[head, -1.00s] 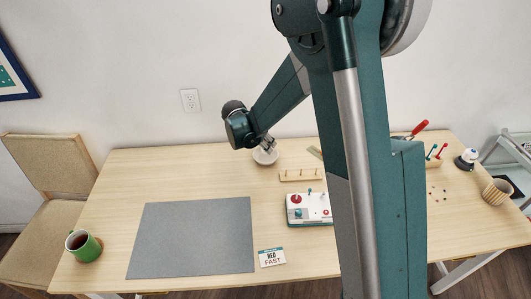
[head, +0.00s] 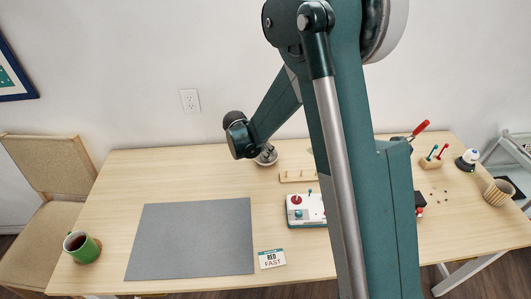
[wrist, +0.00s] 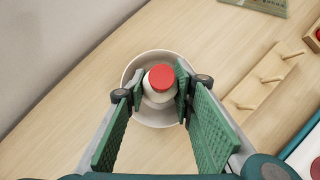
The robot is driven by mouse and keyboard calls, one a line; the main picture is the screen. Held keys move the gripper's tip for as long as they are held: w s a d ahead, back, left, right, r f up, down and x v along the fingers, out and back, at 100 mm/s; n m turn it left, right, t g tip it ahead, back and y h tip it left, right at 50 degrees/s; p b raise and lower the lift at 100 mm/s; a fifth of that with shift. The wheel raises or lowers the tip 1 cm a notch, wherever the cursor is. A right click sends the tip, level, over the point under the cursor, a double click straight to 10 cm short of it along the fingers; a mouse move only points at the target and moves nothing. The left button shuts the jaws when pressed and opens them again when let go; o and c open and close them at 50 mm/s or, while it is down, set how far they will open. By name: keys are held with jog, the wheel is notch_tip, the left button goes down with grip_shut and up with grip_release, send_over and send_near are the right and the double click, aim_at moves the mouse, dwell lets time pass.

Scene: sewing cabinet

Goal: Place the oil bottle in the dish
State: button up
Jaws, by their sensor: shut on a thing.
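The oil bottle (wrist: 160,82), pale with a red cap, stands upright between the green pads of my gripper (wrist: 160,88) in the wrist view. My gripper is shut on it. The round white dish (wrist: 151,120) is directly below, its rim showing around the bottle. I cannot tell whether the bottle's base touches the dish floor. In the head view my gripper (head: 265,154) is over the dish at the back of the table, mostly covering it; the bottle cannot be made out there.
A wooden peg rack (head: 299,175) is right of the dish, with a white sewing machine-like box (head: 304,209) in front. The table left of the dish is clear.

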jog(key=shift+f, duration=0.1)
jog(key=o, duration=0.6)
jog(key=shift+p+v, duration=1.2)
jog(key=shift+v, duration=4.95)
